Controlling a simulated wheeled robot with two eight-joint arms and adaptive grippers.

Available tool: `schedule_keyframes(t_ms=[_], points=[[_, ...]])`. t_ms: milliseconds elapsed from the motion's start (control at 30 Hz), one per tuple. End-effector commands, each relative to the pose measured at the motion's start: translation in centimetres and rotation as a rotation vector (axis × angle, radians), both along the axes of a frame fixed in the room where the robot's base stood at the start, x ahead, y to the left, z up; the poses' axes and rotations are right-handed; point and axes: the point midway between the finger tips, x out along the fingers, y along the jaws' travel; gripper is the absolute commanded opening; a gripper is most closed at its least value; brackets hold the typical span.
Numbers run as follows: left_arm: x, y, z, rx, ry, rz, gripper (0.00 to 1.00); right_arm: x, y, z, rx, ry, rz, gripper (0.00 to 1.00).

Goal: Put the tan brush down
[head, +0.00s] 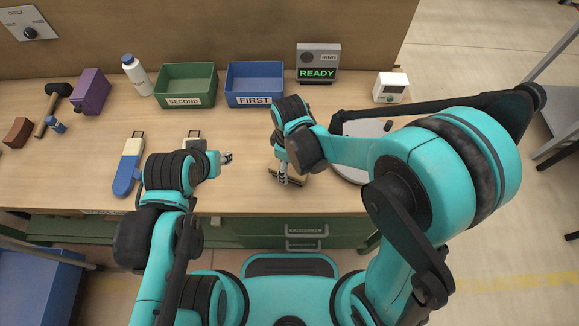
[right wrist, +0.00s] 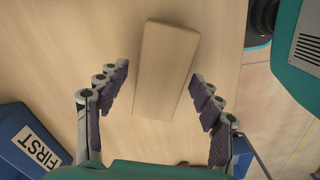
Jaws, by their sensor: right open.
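The tan brush (right wrist: 166,70) shows in the right wrist view as a pale wooden block, seen from above, over the tabletop. In the head view it is a small tan shape (head: 296,178) mostly hidden under my right gripper (head: 284,180). In the right wrist view my right gripper (right wrist: 159,92) is open, with one finger on each side of the brush and a visible gap on both sides. The brush appears to lie on the table. My left gripper (head: 227,158) is over the table left of the brush, small and side-on, so its opening is unclear.
A green bin (head: 186,98) marked SECOND and a blue bin (head: 254,105) marked FIRST stand at the back. A round grey plate (head: 350,170) is right of the brush. A blue-and-cream object (head: 128,168) lies left. The table between the grippers is clear.

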Motion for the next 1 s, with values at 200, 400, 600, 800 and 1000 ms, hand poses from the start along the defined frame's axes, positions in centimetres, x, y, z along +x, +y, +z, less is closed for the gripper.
schedule_keyframes(t_ms=[200,400,600,800,1000], points=[[0.0,0.0,2.2,0.000,0.000,0.000,0.40,-0.1,0.0,5.5,0.000,0.000,0.000,0.66],[0.0,0.0,3.2,0.000,0.000,0.000,0.40,0.0,0.0,8.9,0.000,0.000,0.000,0.66],[0.0,0.0,3.5,0.000,0.000,0.000,0.40,0.0,0.0,10.0,0.000,0.000,0.000,0.66],[0.0,0.0,3.4,0.000,0.000,0.000,0.40,-0.1,-0.9,10.7,0.010,-0.021,-0.048,0.66],[0.0,0.0,3.4,0.000,0.000,0.000,0.40,-0.8,-6.4,14.2,0.087,-0.166,-0.360,0.66]])
